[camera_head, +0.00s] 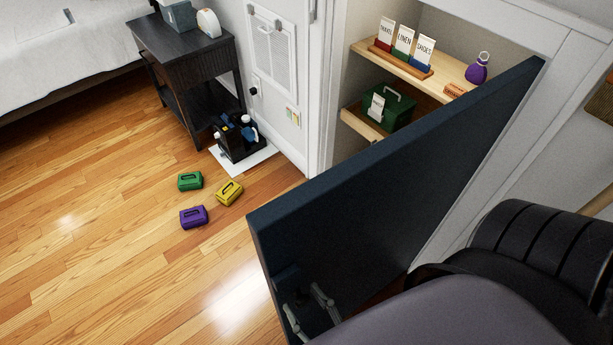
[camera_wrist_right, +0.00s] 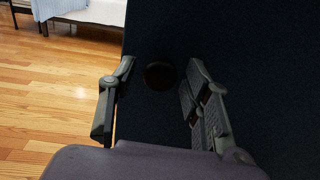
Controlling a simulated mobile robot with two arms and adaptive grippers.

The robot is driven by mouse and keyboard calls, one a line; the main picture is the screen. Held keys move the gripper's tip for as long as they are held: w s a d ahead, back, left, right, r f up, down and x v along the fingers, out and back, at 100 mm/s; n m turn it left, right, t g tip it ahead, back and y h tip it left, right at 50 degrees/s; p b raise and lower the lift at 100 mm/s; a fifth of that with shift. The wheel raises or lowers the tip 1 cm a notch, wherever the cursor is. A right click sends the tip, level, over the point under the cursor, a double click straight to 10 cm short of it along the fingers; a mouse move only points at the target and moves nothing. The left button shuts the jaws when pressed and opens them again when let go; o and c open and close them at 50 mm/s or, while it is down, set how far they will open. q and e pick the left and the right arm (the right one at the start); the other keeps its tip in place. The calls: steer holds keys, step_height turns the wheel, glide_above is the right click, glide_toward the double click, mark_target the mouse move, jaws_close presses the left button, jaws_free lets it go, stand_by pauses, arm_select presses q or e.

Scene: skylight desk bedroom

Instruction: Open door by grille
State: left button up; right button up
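The dark blue door (camera_head: 390,170) stands swung well open from the closet, reaching from the right wall toward the lower middle of the head view. In the right wrist view the door (camera_wrist_right: 240,60) fills most of the picture, with a dark round spot (camera_wrist_right: 160,75) on it. My right gripper (camera_head: 305,307) is at the door's near lower end, on its near side. In the right wrist view its fingers (camera_wrist_right: 158,105) are apart with nothing gripped between them; contact with the door is unclear. The white grille (camera_head: 273,52) is on the wall left of the closet. My left gripper is not in view.
The closet shelf (camera_head: 448,84) holds labelled cards and a purple bottle (camera_head: 477,69); a green box (camera_head: 389,107) sits below. Green (camera_head: 190,181), yellow (camera_head: 229,192) and purple (camera_head: 193,217) cases lie on the floor. A dark side table (camera_head: 180,50) stands beside the bed. The lower-left floor is clear.

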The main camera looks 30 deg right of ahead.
steer(key=s, duration=1.2)
steer(key=shift+d, duration=0.1)
stand_by(0.4)
steer(key=d+f+m+g+h, duration=0.2)
steer(key=d+f+m+g, duration=0.3)
steer(key=f, duration=0.6)
steer(key=s+d+f+m+g+h, duration=0.15)
steer(key=d+f+m+g, duration=0.35)
steer(key=f, duration=0.7)
steer(key=d+f+m+g+h, duration=0.2)
steer(key=d+f+m+g, duration=0.15)
steer(key=d+f, duration=0.55)
steer(key=s+a+f+m+g+y, duration=0.1)
steer(key=a+f+m, duration=0.3)
steer(key=m, duration=0.6)
steer(key=s+a+f+m+g+y+b, duration=0.1)
steer(key=a+f+m+y, duration=0.3)
steer(key=f+m, duration=0.4)
steer(key=shift+a+m+g, duration=0.3)
steer(key=shift+m+g, duration=0.45)
steer(key=shift+m, duration=0.4)
steer(key=shift+c, duration=0.2)
